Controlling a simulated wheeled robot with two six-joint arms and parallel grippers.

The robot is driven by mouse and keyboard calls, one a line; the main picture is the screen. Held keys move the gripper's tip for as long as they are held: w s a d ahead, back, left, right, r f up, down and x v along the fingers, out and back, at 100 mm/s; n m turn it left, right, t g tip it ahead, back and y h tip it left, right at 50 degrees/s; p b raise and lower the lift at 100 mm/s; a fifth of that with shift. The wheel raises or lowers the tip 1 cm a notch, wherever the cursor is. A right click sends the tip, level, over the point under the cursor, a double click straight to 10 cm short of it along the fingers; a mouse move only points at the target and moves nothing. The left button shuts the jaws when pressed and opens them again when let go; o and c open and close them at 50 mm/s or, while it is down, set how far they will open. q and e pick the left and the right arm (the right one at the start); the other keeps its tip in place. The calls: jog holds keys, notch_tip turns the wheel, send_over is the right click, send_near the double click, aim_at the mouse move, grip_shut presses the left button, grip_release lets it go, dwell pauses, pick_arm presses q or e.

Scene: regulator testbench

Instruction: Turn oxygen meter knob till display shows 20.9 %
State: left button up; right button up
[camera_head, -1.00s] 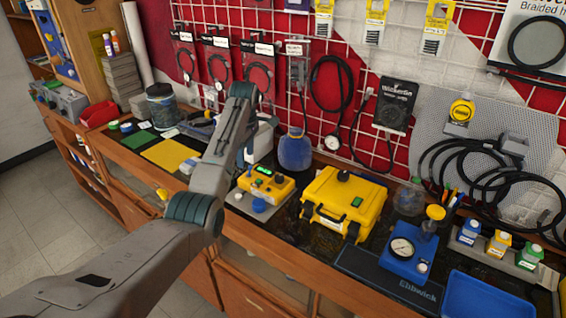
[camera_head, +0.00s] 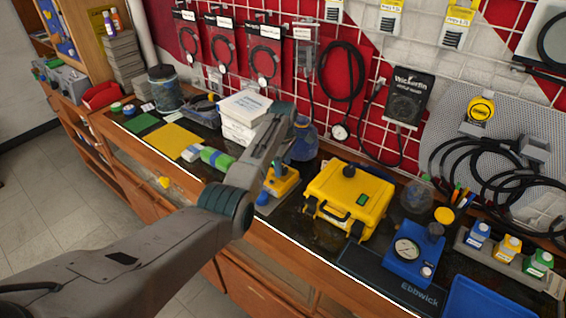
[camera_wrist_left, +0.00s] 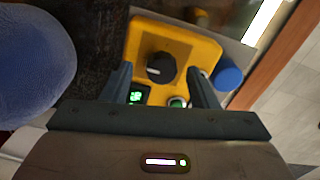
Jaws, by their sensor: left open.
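A small yellow meter box (camera_head: 285,186) sits on the bench, mostly hidden by my left arm in the head view. In the left wrist view the yellow box (camera_wrist_left: 190,43) shows a black round knob (camera_wrist_left: 160,68), a lit green display (camera_wrist_left: 136,97) and a green button (camera_wrist_left: 177,102). The display's reading is too small to make out. My left gripper (camera_wrist_left: 160,72) is open, pointing at the box. Its fingers appear on either side of the knob, with gaps visible; I cannot tell whether they are level with it. My right gripper is not in view.
A blue cap (camera_wrist_left: 229,76) is beside the box. A rounded blue container (camera_head: 303,140) stands close behind. A large yellow case (camera_head: 340,205) with a black top knob is to the right, then a blue gauge unit (camera_head: 411,255). White boxes (camera_head: 242,117) stand behind my arm.

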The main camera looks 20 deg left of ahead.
pick_arm(q)
jog(key=shift+s+f, duration=0.1)
jog(key=shift+f, duration=0.2)
jog(key=shift+c, duration=1.1)
jog(key=c, duration=0.7)
jog(key=shift+c, duration=0.3)
jog(key=m+p, duration=0.1)
jog(key=m, duration=0.1)
jog(key=shift+m, duration=0.4)
jog(key=m+p, duration=0.2)
jog(key=m, duration=0.2)
jog(key=shift+m+p, duration=0.4)
jog(key=shift+m, duration=2)
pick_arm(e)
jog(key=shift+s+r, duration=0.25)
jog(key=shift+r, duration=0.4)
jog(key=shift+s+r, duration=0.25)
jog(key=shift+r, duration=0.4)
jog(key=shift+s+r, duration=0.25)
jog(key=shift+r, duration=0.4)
